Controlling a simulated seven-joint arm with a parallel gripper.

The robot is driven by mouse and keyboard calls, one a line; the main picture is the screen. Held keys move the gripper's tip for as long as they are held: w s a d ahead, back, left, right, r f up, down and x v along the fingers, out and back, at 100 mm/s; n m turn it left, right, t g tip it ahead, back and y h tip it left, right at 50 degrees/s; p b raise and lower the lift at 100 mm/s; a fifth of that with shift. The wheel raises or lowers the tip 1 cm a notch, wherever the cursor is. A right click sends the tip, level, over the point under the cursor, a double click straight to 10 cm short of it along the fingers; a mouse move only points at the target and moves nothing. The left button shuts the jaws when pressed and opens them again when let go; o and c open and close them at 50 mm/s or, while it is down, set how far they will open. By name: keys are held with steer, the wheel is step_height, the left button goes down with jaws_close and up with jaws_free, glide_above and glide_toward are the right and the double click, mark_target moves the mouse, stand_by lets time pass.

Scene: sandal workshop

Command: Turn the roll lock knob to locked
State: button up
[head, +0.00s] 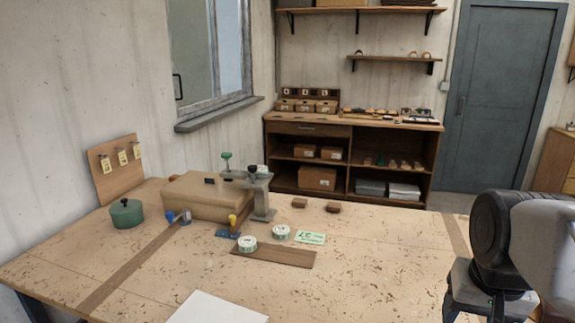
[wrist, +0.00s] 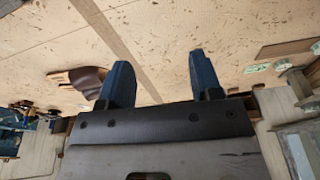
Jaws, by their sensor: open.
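I cannot tell for certain which part is the roll lock knob. In the head view, a small blue-and-grey knob-like part (head: 184,216) stands at the front left of a tan block (head: 205,197). A yellow-topped part (head: 233,220) on a blue base is to its right. A grey stand (head: 262,196) beside the block carries a green knob (head: 226,156) and a black knob (head: 252,169). No lock marking is readable. In the wrist view, my gripper (wrist: 158,60) is open, with two blue fingers apart and nothing between them. It is far from these parts.
The speckled workbench (head: 370,265) has free room at centre and right. A green lidded pot (head: 126,214), a wooden strip (head: 275,257), two round tins, a green-and-white card (head: 310,237) and a white sheet (head: 215,308) lie on it. A brown object (wrist: 84,80) shows near my left finger.

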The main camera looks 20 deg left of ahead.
steer(key=w+a+r+m, duration=0.1)
steer(key=w+a+r, duration=0.3)
steer(key=w+a, duration=0.45)
steer(key=w+a+r+m+g, duration=0.15)
steer(key=w+a+r, duration=0.3)
steer(key=w, duration=0.75)
steer(key=w+a+r+m, duration=0.2)
steer(key=w+a+r, duration=0.2)
steer(key=w+a, duration=0.45)
steer(key=m, duration=0.4)
glide_above(253, 166)
steer(key=f, duration=0.2)
steer(key=f+g, duration=0.1)
steer(key=shift+s+d+f+n, duration=0.15)
steer(key=shift+s+f+n, duration=0.1)
steer(key=shift+f, duration=0.1)
steer(key=shift+w+a, duration=0.1)
steer(key=shift+a, duration=0.1)
steer(key=shift+f, duration=0.1)
steer(key=shift+f, duration=3.85)
